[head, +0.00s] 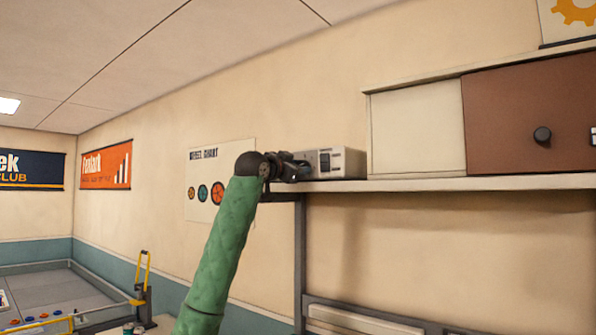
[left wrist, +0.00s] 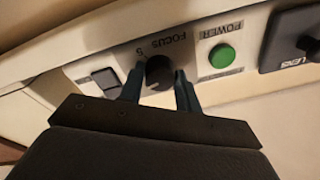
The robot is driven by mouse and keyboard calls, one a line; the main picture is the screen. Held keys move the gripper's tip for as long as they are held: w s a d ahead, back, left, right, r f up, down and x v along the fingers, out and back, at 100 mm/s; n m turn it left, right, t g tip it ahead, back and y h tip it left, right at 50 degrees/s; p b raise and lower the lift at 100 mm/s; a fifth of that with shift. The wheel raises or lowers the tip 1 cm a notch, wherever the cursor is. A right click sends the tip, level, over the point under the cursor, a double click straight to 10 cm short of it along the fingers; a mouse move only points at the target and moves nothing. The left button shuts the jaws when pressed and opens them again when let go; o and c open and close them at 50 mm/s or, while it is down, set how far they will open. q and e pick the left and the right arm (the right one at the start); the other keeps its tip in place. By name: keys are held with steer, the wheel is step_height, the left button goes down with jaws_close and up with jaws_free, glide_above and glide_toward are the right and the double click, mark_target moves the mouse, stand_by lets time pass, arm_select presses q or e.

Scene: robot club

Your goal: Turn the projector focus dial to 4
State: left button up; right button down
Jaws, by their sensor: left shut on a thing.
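The projector (head: 347,161) is a pale box on the left end of a high shelf. In the left wrist view its front panel shows tilted. The dark round focus dial (left wrist: 159,72) sits beside the label FOCUS and a character that looks like a 5; it is too small to be sure. My left gripper (head: 297,168) reaches the projector's left side, and its fingers hide the dial in the head view. In the left wrist view the left gripper (left wrist: 161,84) has one finger on each side of the dial and is shut on it. My right gripper is not in view.
On the panel, a green POWER button (left wrist: 222,56) and a black lens block (left wrist: 291,40) lie right of the dial, and a dark switch (left wrist: 101,84) lies left. The shelf (head: 440,184) also bears a cabinet (head: 417,128) on the right.

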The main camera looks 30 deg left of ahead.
arm_select(q)
steer(key=m+h+p, duration=0.1)
steer(key=m, duration=0.4)
steer(key=shift+m, duration=0.4)
steer(key=o, duration=0.9)
steer(key=shift+c, duration=0.2)
steer(key=shift+o, duration=0.6)
steer(key=shift+s, duration=0.1)
steer(key=s+b, duration=0.3)
steer(key=s, duration=0.4)
steer(key=shift+s+a+f+b, duration=0.3)
steer(key=shift+s+a+f, duration=0.05)
steer(key=shift+a, duration=0.1)
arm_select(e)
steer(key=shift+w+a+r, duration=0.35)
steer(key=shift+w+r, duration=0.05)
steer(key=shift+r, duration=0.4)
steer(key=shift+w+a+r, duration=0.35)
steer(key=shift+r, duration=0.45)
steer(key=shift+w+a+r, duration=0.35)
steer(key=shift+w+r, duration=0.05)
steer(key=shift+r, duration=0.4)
